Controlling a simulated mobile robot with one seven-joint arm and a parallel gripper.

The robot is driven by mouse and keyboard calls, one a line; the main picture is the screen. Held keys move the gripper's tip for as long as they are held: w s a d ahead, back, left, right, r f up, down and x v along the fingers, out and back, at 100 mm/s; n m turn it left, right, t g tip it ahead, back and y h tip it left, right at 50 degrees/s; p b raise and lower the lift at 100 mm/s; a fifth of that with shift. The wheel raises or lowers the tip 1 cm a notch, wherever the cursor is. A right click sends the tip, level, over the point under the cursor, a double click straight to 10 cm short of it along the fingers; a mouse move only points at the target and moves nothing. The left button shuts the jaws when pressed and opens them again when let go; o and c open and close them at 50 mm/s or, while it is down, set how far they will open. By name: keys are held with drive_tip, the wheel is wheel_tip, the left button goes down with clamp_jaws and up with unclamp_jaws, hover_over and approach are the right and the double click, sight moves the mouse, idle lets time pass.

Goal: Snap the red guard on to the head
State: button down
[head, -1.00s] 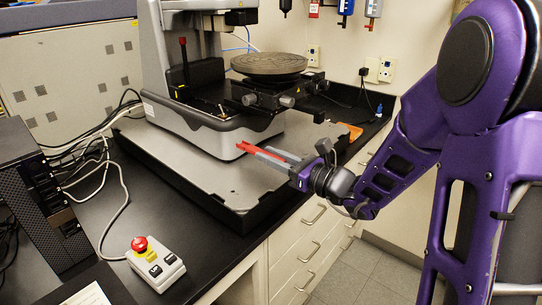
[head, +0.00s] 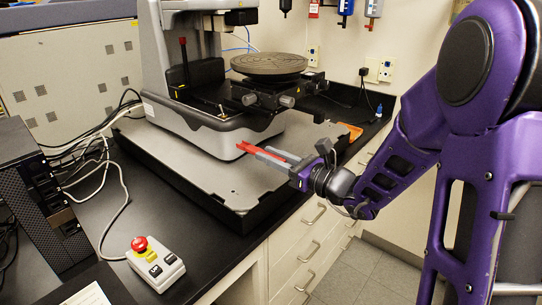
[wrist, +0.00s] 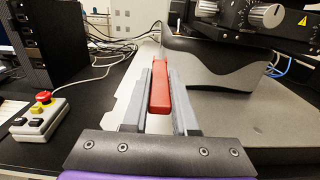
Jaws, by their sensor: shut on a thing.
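The red guard (head: 260,150) is a small red piece held between the fingers of my gripper (head: 270,156). In the wrist view the red guard (wrist: 160,92) sits between the two grey fingers and points away from the palm of my gripper (wrist: 160,88). My gripper is shut on it, above the front part of the profiler's grey base plate. The profiler (head: 205,125) stands behind, with a round dark stage (head: 268,66) on its right. The head's lower end is not clearly visible; the upper column (head: 208,20) is cut off by the picture's top edge.
A control box with a red stop button (head: 140,244) stands on the black bench at front left. A dark computer tower (head: 40,200) with cables is at the left. Stage knobs (head: 287,101) jut out beyond my gripper. The grey base plate (head: 190,170) has bare room at its left.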

drive_tip(key=shift+r+p, duration=0.9)
drive_tip(key=shift+r, duration=1.65)
